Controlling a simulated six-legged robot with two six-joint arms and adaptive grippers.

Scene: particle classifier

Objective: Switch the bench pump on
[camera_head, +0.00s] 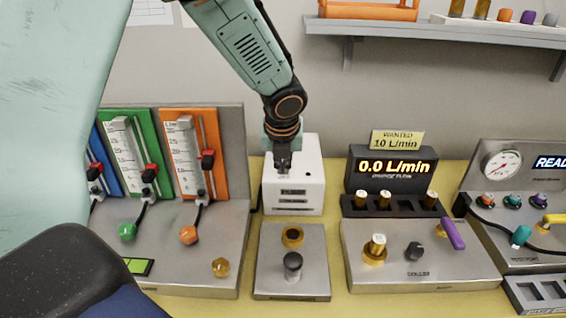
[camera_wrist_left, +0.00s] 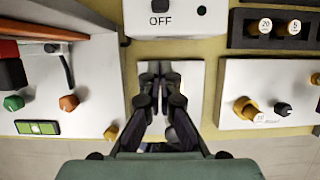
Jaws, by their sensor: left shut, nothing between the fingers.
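The bench pump appears to be the white box (camera_head: 308,190) at the middle of the bench in the head view. Its front also shows at the top of the left wrist view (camera_wrist_left: 185,25), with the word OFF, part of a black switch (camera_wrist_left: 159,6) above it and a small dark round spot to the right. My left gripper (camera_head: 283,168) is shut and empty, pointing down in front of the box and hiding part of it. In the left wrist view its fingertips (camera_wrist_left: 160,68) are just below the box's lower edge. My right gripper is not in view.
A steel plate (camera_head: 262,285) with a brass fitting and a black knob lies in front of the box. A flowmeter panel (camera_head: 232,160) stands left. A display reading 0.0 L/min (camera_head: 392,168) and a panel with knobs (camera_head: 440,275) stand right. A shelf (camera_head: 430,30) hangs above.

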